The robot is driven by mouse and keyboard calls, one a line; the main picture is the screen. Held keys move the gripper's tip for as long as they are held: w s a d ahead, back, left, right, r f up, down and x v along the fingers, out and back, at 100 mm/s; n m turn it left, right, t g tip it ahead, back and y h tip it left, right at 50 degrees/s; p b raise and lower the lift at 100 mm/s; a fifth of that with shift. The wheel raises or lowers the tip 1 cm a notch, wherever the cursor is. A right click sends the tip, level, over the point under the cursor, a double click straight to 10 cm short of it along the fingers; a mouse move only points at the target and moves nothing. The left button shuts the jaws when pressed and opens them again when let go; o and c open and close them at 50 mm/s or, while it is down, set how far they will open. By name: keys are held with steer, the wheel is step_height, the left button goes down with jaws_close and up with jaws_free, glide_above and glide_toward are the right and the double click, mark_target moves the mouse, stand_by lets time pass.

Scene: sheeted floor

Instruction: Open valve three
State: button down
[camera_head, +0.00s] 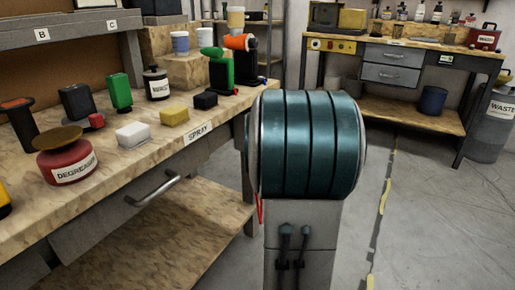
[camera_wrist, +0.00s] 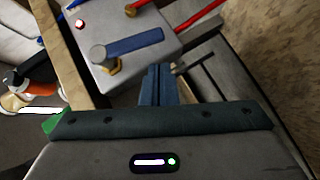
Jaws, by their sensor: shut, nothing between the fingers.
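In the wrist view a grey metal box holds a valve with a blue lever handle (camera_wrist: 135,47). The handle lies across the box, with a round grey knob at its left end and a brass fitting (camera_wrist: 110,67) below. I see no number, so I cannot tell which valve this is. My gripper (camera_wrist: 158,72) is shut and empty, its blue-grey fingers pointing up the picture just below the handle's right part. Contact with the handle cannot be told. Neither valve nor gripper shows in the head view.
Red pipes (camera_wrist: 198,22) leave the box at the right, near a T-shaped metal bar (camera_wrist: 193,63). In the head view, a workbench (camera_head: 215,118) with bottles and sprayers stands left; open floor (camera_head: 430,215) lies right.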

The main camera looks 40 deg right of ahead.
steer(key=a+f+p+v, duration=0.1)
steer(key=a+p+v, duration=0.15)
steer(key=v, duration=0.75)
steer(key=s+a+r+m+g+p, duration=0.2)
steer(key=a+r+m+p, duration=0.15)
steer(key=r+p, duration=0.4)
steer(key=s+a+r+m+g+p, duration=0.1)
steer(key=a+r+m+g+p, duration=0.2)
steer(key=a+r+p, duration=0.35)
steer(key=s+a+r+m+g+y+p, duration=0.4)
steer(key=s+a+r+p, duration=0.8)
steer(key=p, duration=0.7)
steer(key=shift+a+r+g+y, duration=0.3)
steer(key=shift+a+r+g, duration=0.5)
steer(key=shift+a, duration=0.35)
